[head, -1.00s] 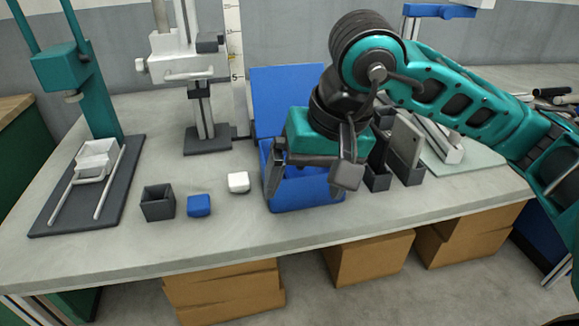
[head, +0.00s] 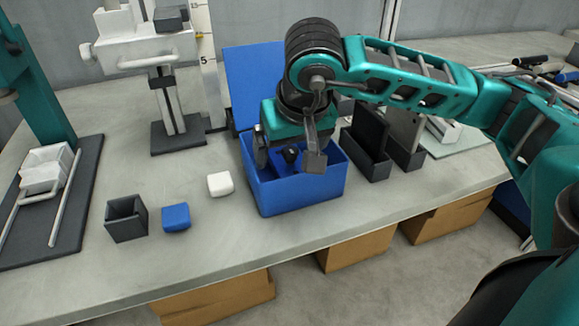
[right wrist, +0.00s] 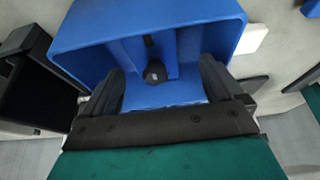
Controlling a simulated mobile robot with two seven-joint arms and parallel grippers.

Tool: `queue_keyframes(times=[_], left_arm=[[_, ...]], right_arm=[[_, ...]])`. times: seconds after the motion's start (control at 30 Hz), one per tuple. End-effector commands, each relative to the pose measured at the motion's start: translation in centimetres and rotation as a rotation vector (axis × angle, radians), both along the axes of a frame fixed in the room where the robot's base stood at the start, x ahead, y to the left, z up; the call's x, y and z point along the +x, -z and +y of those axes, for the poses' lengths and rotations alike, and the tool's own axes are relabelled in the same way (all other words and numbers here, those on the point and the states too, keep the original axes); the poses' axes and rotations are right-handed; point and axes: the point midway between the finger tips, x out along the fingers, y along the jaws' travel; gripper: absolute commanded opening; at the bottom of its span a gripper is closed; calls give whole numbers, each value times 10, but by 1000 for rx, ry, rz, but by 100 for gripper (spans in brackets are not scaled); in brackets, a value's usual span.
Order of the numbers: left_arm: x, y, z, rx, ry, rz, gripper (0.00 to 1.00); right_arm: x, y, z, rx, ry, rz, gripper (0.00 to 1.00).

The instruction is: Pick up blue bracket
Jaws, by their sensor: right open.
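A blue piece with a dark round knob (head: 291,153) is inside the open blue box (head: 305,197); it looks like the blue bracket. In the right wrist view the blue piece (right wrist: 135,55) has upright walls beside the dark knob, and its full outline blends into the blue box (right wrist: 80,40). My right gripper (head: 288,157) points down into the box mouth. Its fingers are open, one on each side of the knob, and nothing is held; it also shows in the right wrist view (right wrist: 163,85). My left gripper is not in view.
The box lid (head: 250,75) stands raised behind the box. Dark upright holders (head: 367,150) stand close on its right. A white block (head: 220,184), a small blue block (head: 176,217) and a dark open cup (head: 126,220) sit to the left. The front of the table is clear.

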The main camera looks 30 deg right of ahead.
Motion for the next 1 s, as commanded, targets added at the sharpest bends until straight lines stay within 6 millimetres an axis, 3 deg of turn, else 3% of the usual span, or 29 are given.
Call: queue_keyframes(times=[0.3,0.6,1.0], left_arm=[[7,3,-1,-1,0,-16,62],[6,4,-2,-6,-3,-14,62],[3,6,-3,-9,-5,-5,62]], right_arm=[[12,42,-10,1,2,4,94],[15,46,-11,0,0,1,94],[15,46,-10,1,1,1,56]])
